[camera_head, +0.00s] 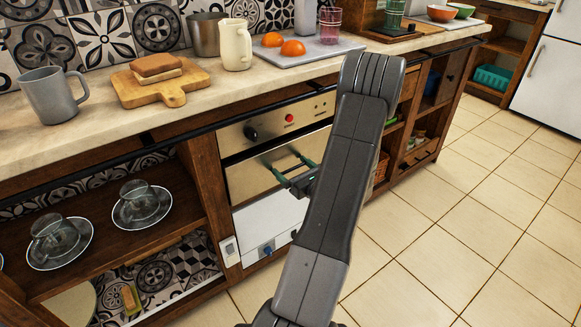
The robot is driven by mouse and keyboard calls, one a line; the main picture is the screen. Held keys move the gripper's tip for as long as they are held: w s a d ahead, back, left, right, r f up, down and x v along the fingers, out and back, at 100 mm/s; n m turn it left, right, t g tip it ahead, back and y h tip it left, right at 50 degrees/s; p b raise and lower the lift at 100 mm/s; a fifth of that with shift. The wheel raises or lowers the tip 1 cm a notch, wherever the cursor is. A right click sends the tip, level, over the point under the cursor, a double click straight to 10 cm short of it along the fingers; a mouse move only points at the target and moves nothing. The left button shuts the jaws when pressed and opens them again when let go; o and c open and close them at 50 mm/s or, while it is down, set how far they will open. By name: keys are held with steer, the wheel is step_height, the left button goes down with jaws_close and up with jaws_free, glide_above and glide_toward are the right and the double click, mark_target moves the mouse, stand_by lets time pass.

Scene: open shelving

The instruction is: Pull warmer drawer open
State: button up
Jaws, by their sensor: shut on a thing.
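The warmer drawer (250,180) has a plain steel front, set in the counter below a control panel with a dark knob and a red light. Its front looks roughly level with that panel. My gripper (282,170) is at the middle of this front, its dark green fingers shut on the drawer handle. The handle itself is mostly hidden by the fingers. My grey arm covers the right part of the drawer front.
The countertop above holds a grey mug (52,96), a cutting board with bread (160,88) and a cream pitcher (235,45). Open shelves with glass cups stand left. Tiled floor is clear at right.

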steer(key=v, duration=2.2)
steer(key=shift+s, duration=0.1)
steer(key=o, duration=1.2)
steer(key=shift+c, duration=0.2)
steer(key=shift+d, duration=0.15)
steer(key=p+v, duration=0.3)
steer(key=v, duration=1)
steer(key=shift+s+d, duration=0.15)
steer(key=shift+s, duration=0.2)
steer(key=b+x, duration=0.3)
steer(key=x, duration=1.1)
